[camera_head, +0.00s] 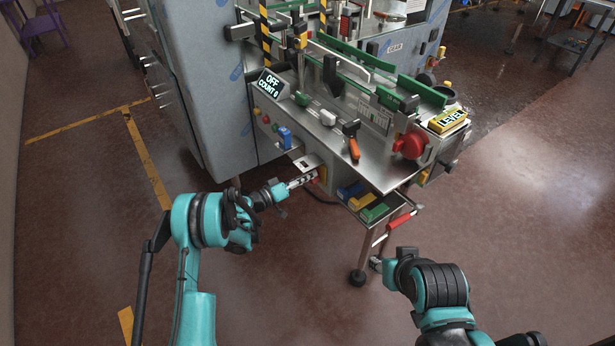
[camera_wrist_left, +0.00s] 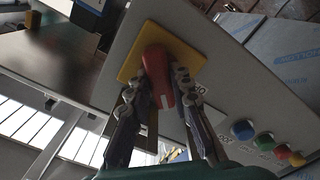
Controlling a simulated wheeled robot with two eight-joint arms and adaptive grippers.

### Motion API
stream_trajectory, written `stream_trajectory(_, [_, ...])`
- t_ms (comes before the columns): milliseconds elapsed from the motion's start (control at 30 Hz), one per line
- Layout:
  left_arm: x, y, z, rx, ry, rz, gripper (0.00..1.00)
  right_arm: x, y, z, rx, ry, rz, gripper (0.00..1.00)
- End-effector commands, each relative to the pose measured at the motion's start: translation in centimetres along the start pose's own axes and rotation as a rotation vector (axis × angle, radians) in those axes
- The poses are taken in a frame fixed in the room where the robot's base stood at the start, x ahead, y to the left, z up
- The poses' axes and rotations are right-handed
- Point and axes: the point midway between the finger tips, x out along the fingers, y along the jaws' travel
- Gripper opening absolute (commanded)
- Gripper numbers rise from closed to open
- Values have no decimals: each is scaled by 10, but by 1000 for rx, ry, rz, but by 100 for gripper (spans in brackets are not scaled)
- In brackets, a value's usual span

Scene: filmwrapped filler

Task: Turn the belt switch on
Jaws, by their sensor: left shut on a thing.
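The belt switch is a red rotary handle (camera_wrist_left: 157,72) on a yellow square plate (camera_wrist_left: 178,42) on the machine's grey front panel. In the left wrist view my left gripper (camera_wrist_left: 158,92) has one finger on each side of the red handle and is shut on it. In the head view my left gripper (camera_head: 304,181) reaches the panel below the table edge and mostly hides the switch. A display (camera_head: 271,84) on the machine reads OFF, COUNT 0. My right gripper (camera_head: 377,264) is low, in front of the machine, apart from it; its jaws are too unclear to judge.
Blue, green, yellow and red buttons (camera_wrist_left: 265,141) sit beside the switch on the panel. A red emergency knob (camera_head: 410,145) and an orange-handled tool (camera_head: 352,142) are on the machine top. Coloured bins (camera_head: 363,201) sit on a low shelf.

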Motion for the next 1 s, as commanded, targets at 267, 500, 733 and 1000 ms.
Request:
stream_trajectory(267, [0, -1, 0, 253, -1, 0, 0, 0, 0, 0, 0, 0, 0, 40])
stream_trajectory(500, [0, -1, 0, 470, -1, 0, 0, 0, 0, 0, 0, 0, 0, 40])
stream_trajectory(733, [0, -2, 0, 635, -1, 0, 0, 0, 0, 0, 0, 0, 0, 40])
stream_trajectory(1000, [0, -2, 0, 750, -2, 0, 0, 0, 0, 0, 0, 0, 0, 40])
